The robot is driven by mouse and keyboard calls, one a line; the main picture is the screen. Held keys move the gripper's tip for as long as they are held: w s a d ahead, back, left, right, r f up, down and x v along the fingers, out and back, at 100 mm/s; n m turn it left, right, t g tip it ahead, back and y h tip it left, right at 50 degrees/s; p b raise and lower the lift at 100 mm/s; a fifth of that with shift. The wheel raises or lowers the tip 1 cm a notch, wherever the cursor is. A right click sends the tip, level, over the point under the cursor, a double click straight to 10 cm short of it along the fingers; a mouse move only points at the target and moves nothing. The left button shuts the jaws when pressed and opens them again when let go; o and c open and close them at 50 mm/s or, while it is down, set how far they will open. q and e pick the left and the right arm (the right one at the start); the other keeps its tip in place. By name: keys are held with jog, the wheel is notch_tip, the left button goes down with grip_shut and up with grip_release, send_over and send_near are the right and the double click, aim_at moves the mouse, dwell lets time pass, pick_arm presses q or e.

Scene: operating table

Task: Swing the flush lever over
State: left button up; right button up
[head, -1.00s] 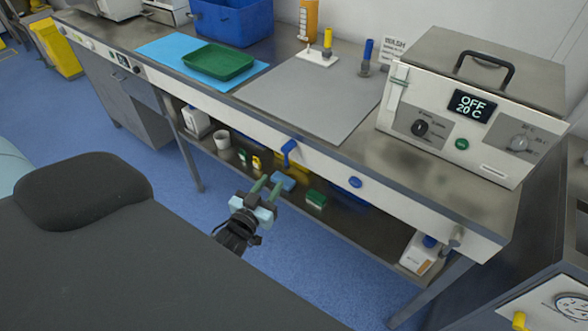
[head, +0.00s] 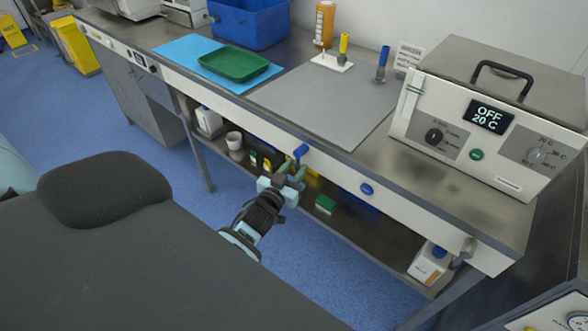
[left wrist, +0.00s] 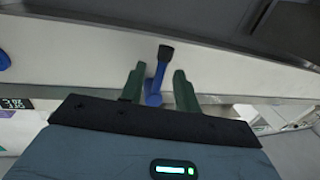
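The flush lever is a small blue lever (head: 301,151) on the white front panel of the steel bench. In the head view its lower part is partly hidden by my left gripper (head: 291,172). In the left wrist view the lever (left wrist: 154,86) stands between the two green fingers of my left gripper (left wrist: 159,82), with its dark end beyond the fingertips. The fingers are open, one on each side of the lever, with a visible gap on either side. I cannot tell how deep the lever sits between them. My right gripper is not in view.
A round blue knob (head: 366,189) sits on the panel right of the lever. Bottles, a cup and small boxes stand on the lower shelf (head: 340,232). A dark padded table (head: 130,260) fills the near left. Blue floor lies between table and bench.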

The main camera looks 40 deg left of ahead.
pick_arm(q)
grip_shut()
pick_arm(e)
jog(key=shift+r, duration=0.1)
